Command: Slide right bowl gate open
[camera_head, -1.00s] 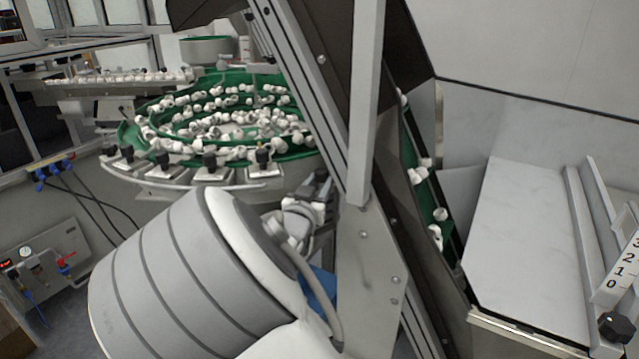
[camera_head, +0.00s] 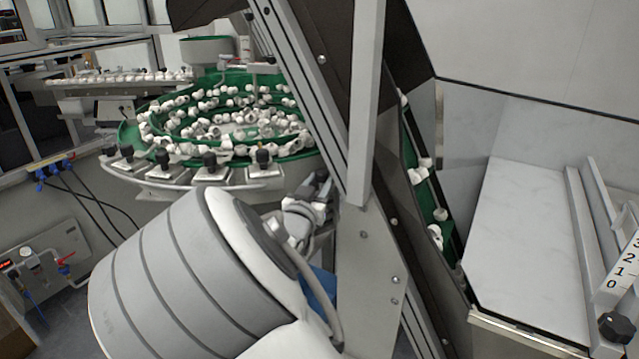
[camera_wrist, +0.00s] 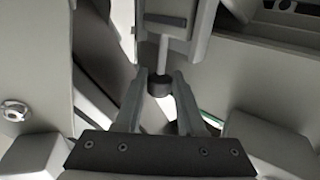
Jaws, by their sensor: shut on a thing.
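In the wrist view a dark round knob (camera_wrist: 160,86) sits at the end of a pale rod (camera_wrist: 165,48). My gripper (camera_wrist: 160,90) has one finger on each side of the knob and is shut on it. The gate plate itself cannot be made out clearly. In the head view my gripper (camera_head: 318,186) is small and partly hidden behind my arm, to the right of the green feeder bowl (camera_head: 128,135) and beside the inclined metal frame; the knob cannot be seen there.
The bowl holds many white caps, with several black-knobbed clamps (camera_head: 210,165) along its rim. A steep metal frame (camera_head: 365,250) stands close to my gripper. A green cleated conveyor (camera_head: 425,195) lies behind it. A pale flat surface (camera_head: 525,240) is at the right.

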